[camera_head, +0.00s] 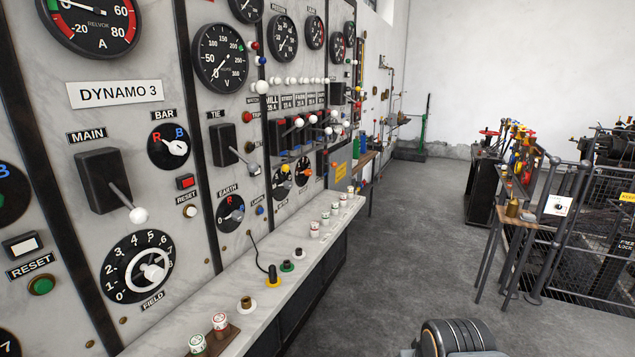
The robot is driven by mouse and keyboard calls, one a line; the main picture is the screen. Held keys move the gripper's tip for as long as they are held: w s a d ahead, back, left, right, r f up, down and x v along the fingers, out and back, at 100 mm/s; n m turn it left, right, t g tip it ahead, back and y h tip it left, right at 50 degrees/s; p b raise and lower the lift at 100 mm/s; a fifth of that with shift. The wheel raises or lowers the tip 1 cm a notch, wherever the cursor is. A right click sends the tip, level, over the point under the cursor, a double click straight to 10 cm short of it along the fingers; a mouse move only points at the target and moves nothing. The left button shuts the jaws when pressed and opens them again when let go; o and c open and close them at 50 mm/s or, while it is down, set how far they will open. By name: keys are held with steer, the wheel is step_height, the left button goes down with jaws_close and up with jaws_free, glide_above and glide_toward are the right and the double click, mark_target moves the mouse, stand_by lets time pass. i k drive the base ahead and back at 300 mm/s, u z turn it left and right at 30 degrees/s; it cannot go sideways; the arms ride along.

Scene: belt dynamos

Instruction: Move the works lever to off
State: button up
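A row of small lever switches with white and red ball knobs (299,122) sits on the marble switchboard, right of the tie panel. Small black labels (299,101) stand above them. One reads MILL; the others are too small to read surely, so I cannot tell which lever is the works lever or how it stands. The levers overlap each other at this slant. My gripper is not in view; only a dark ridged part of my arm (458,337) shows at the bottom edge.
The MAIN lever (121,199) and TIE lever (236,153) jut out nearer. A marble ledge (262,279) with several fuses and a corded plug runs below the board. Grey floor (415,225) is open to the right. A railing (572,240) and small bench (520,215) stand farther right.

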mark_target(335, 113)
steer(key=u, duration=0.05)
steer(key=i, duration=0.3)
steer(key=z, duration=0.7)
steer(key=i, duration=2.1)
steer(key=u, duration=1.3)
steer(key=i, duration=0.7)
steer(key=u, duration=0.65)
